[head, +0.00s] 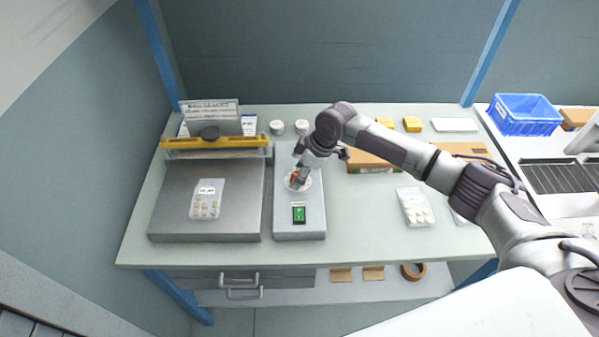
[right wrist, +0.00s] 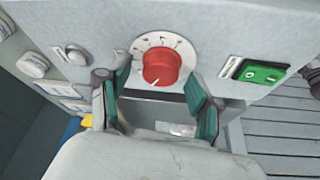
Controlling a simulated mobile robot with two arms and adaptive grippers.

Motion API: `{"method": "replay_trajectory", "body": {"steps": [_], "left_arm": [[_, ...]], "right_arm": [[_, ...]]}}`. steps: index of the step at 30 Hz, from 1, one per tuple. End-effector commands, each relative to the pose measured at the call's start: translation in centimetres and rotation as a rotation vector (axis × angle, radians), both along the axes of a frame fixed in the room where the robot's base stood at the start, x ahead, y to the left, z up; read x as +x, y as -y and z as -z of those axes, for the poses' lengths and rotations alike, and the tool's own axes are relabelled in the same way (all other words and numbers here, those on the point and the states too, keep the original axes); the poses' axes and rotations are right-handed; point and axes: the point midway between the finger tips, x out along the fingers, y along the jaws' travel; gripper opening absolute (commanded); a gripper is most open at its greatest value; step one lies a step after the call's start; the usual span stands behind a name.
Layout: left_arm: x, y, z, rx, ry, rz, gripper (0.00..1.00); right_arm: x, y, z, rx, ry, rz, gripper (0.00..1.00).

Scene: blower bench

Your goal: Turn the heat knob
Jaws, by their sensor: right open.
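The heat knob (right wrist: 161,66) is red and round, with a white pointer line toward its lower left in the right wrist view. It sits on a white marked dial (right wrist: 150,42) on a grey control panel (head: 285,225). In the head view the red knob (head: 294,175) is partly hidden by my right gripper (head: 298,176). In the right wrist view that gripper (right wrist: 158,84) is open, with one green-padded finger on each side of the knob. A gap shows between knob and fingers; I see no grip on it. My left gripper is not in view.
A green switch (head: 298,213) is on the panel near the knob. Left of it is a grey sealing plate (head: 170,222) with a blister pack (head: 207,198) and a yellow bar (head: 216,153). A cardboard box (head: 372,160) is close right of my gripper.

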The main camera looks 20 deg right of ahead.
Motion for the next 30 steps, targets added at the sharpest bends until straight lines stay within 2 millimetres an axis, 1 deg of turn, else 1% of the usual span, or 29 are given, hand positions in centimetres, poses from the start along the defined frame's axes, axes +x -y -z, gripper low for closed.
{"method": "replay_trajectory", "body": {"steps": [5, 12, 15, 18, 23, 30], "left_arm": [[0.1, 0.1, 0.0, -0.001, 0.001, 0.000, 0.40], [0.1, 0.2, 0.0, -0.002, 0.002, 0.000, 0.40], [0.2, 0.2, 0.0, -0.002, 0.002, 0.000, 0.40], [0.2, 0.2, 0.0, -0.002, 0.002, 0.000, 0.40], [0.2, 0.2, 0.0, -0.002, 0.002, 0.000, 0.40], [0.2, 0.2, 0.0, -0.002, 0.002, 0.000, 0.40]], "right_arm": [[-0.4, 0.9, -2.3, 0.000, 0.004, 0.000, 0.65], [-1.4, 2.6, -7.2, -0.001, 0.004, 0.001, 0.65], [-1.8, 3.1, -8.8, -0.001, 0.004, -0.001, 0.65], [-2.1, 3.6, -9.9, 0.000, 0.002, 0.000, 0.65], [-2.3, 3.8, -10.8, 0.000, 0.001, 0.000, 0.65], [-2.3, 3.9, -10.9, 0.000, 0.001, 0.000, 0.65]]}}
